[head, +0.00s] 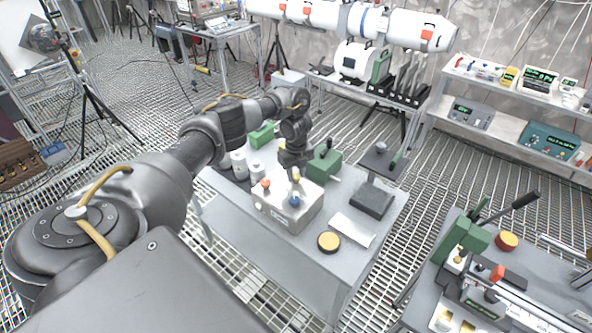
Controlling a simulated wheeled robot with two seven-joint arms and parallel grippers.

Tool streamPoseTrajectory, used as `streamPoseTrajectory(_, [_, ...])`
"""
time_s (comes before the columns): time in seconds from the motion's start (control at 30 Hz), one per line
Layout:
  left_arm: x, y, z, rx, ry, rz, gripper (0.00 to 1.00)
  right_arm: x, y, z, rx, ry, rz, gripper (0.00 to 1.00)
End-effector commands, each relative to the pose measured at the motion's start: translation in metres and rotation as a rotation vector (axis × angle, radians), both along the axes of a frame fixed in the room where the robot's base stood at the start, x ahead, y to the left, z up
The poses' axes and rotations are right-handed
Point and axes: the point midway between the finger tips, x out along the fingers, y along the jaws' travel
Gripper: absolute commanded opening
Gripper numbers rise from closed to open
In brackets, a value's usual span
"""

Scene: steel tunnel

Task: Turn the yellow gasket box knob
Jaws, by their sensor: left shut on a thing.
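The gasket box (287,214) is a white box on the grey table in the middle of the head view. On its top are an orange knob (265,183), a blue knob (294,201) and the yellow knob (296,178). My left arm reaches in from the left, and its gripper (295,171) points down over the back of the box. It is shut on the yellow knob, which its fingers partly hide. My right gripper is not in view.
The grey table (270,249) also holds a round yellow-topped disc (329,242), a white sheet (352,229), a dark block (372,201), a green device (325,163) and white cylinders (239,165).

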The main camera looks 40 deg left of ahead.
Motion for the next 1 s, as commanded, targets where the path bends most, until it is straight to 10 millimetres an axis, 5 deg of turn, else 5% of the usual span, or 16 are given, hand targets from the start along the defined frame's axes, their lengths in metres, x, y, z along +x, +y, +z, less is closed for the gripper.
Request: streamPoseTrajectory(1.0, [0.003,0.002,0.004,0.003,-0.006,0.869,0.09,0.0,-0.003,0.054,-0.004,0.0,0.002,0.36])
